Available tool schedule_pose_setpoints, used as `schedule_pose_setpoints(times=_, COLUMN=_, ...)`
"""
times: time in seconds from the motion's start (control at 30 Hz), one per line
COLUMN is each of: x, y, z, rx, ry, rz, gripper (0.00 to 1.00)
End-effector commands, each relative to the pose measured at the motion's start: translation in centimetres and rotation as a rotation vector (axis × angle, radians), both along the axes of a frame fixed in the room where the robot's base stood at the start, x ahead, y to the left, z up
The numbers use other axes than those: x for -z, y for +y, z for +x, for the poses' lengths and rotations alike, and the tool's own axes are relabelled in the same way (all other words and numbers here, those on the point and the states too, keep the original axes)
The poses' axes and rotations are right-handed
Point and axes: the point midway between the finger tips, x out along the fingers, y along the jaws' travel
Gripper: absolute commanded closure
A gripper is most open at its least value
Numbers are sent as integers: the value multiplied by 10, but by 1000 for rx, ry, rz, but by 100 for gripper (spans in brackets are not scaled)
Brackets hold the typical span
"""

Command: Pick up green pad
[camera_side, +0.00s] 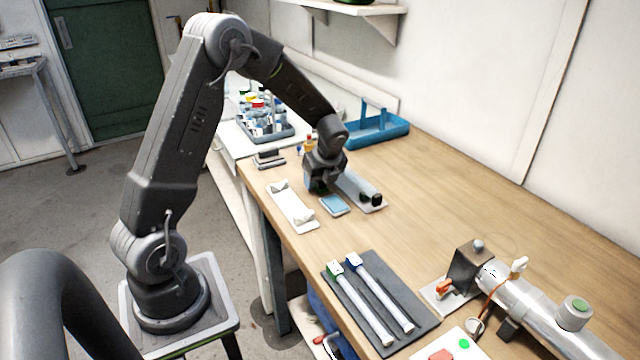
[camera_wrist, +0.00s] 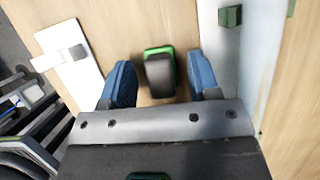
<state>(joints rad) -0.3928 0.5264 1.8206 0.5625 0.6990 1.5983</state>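In the wrist view the green pad (camera_wrist: 160,72) lies on the wooden bench, a green-edged block with a dark, rounded top part. My gripper (camera_wrist: 162,82) is open, with one blue finger to the left of the pad and one to the right. A gap shows on each side, and the fingers appear clear of it. In the side view my gripper (camera_side: 322,188) points down, low over the bench between a white holder and a long grey tray. I cannot clearly make out the green pad there.
The white holder (camera_side: 287,204) lies close on the left. The grey tray (camera_side: 351,186) with a dark block on its end is close on the right. A dark mat (camera_side: 366,325) with two tubes and a metal cylinder (camera_side: 540,307) are nearer the camera.

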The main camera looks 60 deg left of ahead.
Motion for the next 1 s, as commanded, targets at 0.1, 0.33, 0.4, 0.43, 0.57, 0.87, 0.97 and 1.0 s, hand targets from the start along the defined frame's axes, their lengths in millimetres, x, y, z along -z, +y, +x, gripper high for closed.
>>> schedule_pose_setpoints(times=0.1, x=0, y=0, z=0, rx=0, ry=0, rz=0, gripper=56)
schedule_pose_setpoints(times=0.33, x=0, y=0, z=0, rx=0, ry=0, rz=0, gripper=78)
schedule_pose_setpoints(times=0.4, x=0, y=0, z=0, rx=0, ry=0, rz=0, gripper=84)
schedule_pose_setpoints(times=0.43, x=0, y=0, z=0, rx=0, ry=0, rz=0, gripper=87)
schedule_pose_setpoints(times=0.57, x=0, y=0, z=0, rx=0, ry=0, rz=0, gripper=92)
schedule_pose_setpoints(times=0.87, x=-8, y=0, z=1, rx=1, ry=-2, rz=2, gripper=92)
schedule_pose_setpoints(times=0.97, x=-18, y=0, z=1, rx=-1, ry=-3, rz=3, gripper=92)
schedule_pose_setpoints(times=1.0, x=-24, y=0, z=1, rx=-1, ry=-4, rz=3, gripper=92)
